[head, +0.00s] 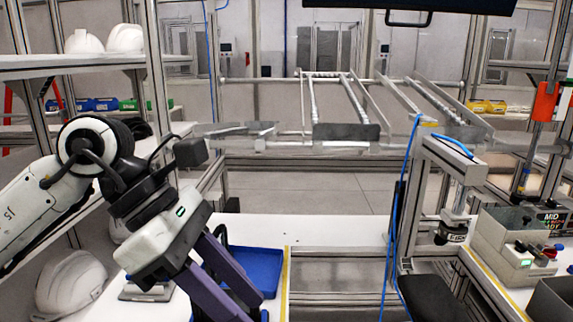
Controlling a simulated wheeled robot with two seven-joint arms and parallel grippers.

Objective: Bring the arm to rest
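My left arm comes in from the left, and its gripper (238,302) points down and to the right over the white table (320,232). Its two dark purple fingers stand apart with a gap between them, and I see nothing held. One fingertip reaches the bottom edge of the picture. A blue tray (262,262) lies on the table behind the fingers and is partly hidden by them. I cannot tell whether the fingers touch it. My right arm and gripper are not in view.
White helmet shells sit on the upper left shelf (125,38), and another shell (72,284) is at lower left, near my arm. A metal frame with rails (345,130) spans the back. A press-like fixture (453,225) and a control box (510,245) stand at right.

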